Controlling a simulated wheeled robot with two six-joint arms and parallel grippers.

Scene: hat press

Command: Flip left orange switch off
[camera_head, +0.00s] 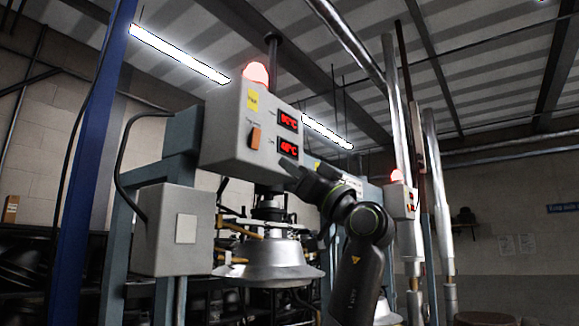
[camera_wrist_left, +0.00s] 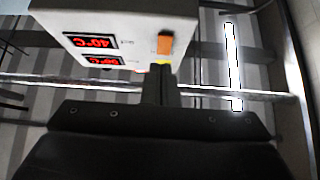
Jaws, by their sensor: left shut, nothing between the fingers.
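The orange switch (camera_head: 255,137) is on the front face of the pale grey control box (camera_head: 222,127), left of two lit red displays (camera_head: 288,133). A red lamp (camera_head: 256,74) glows on top of the box. In the left wrist view the switch (camera_wrist_left: 165,44) appears beyond my fingertips, apart from them in the picture. My left gripper (camera_head: 291,168) is shut and empty, in front of the box, below and right of the switch. The gap between fingertips and box is hard to judge. My right gripper is not in view.
The metal press head (camera_head: 268,265) hangs below the box. A smaller grey box (camera_head: 170,230) and blue post (camera_head: 88,170) stand at left. A second press with a lit red lamp (camera_head: 397,176) is behind my arm. Open space shows right of the metal poles (camera_head: 438,190).

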